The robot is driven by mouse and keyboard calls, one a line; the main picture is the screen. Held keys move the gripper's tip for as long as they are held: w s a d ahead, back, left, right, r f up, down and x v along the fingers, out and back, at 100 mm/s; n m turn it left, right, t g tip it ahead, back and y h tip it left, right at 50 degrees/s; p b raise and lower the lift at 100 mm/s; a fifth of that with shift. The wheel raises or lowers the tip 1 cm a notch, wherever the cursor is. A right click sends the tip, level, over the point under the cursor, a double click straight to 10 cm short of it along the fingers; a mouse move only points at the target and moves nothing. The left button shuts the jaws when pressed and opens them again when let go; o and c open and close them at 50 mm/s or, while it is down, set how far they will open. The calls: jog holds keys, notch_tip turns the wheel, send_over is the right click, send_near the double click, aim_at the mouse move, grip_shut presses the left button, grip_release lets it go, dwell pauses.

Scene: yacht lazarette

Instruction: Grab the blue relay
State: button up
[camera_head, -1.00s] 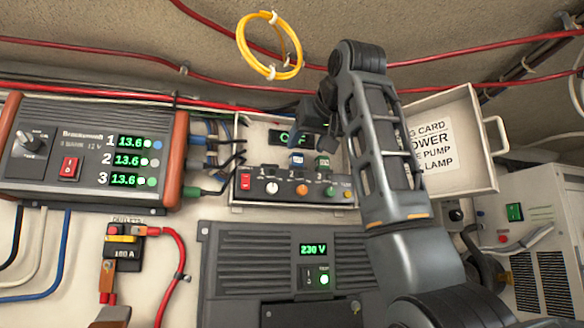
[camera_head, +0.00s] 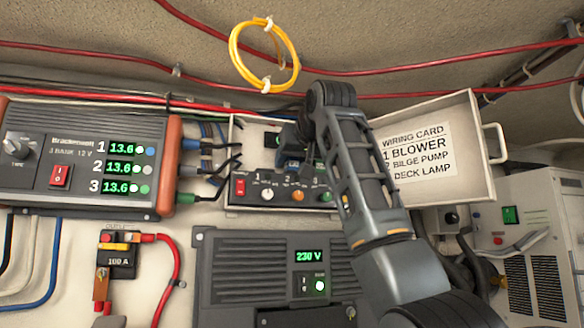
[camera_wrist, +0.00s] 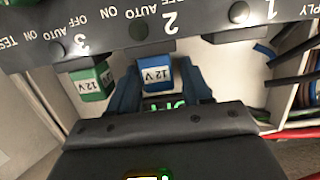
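The blue relay (camera_wrist: 157,74), labelled 12 V, sits upright in the box behind the switch panel, in line with number 2. My gripper (camera_wrist: 158,84) has its two dark blue fingers apart, one on each side of this relay. Narrow gaps seem to show beside it, but contact is hard to judge. In the head view my gripper (camera_head: 292,150) is inside the open box and mostly hides the relay. A green relay (camera_wrist: 92,82), also labelled 12 V, stands beside the blue one, near number 3, outside the fingers.
The box (camera_head: 232,190) has a front panel of switches and knobs. Its open lid (camera_head: 470,130) with a wiring card is to the right. Cables (camera_head: 215,160) enter from the power supply (camera_head: 75,145) at left. A 230 V unit (camera_head: 235,265) is below.

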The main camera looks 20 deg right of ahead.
jog(key=c, duration=0.8)
jog(key=shift+r, duration=0.2)
